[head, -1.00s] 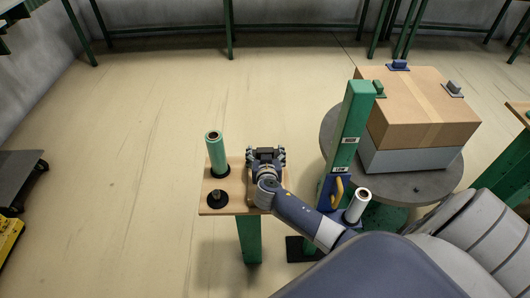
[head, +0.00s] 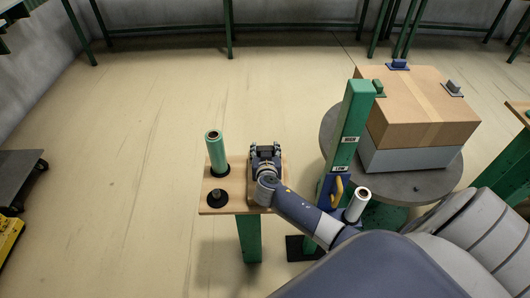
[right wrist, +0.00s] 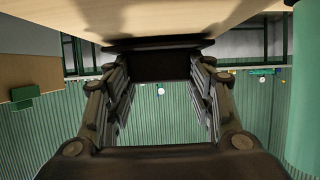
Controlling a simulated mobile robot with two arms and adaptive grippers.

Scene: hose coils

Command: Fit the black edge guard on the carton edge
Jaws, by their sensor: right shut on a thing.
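The carton (head: 420,108) is a brown box on a grey block, standing on a round grey table at the right. Blue (head: 398,65), green (head: 378,88) and grey (head: 453,89) guards sit along its top edges. My right gripper (head: 265,150) is at the small wooden stand, left of the green post and well away from the carton. In the right wrist view, its fingers (right wrist: 160,85) are shut on a dark block, seemingly the black edge guard (right wrist: 158,66), with a flat dark flange next to the wood. The guard is mostly hidden in the head view. My left gripper is not in view.
On the wooden stand (head: 238,199) are an upright green roll (head: 215,153) and a black peg holder (head: 217,200), both left of my gripper. A green post (head: 351,125) with a yellow handle stands between stand and carton.

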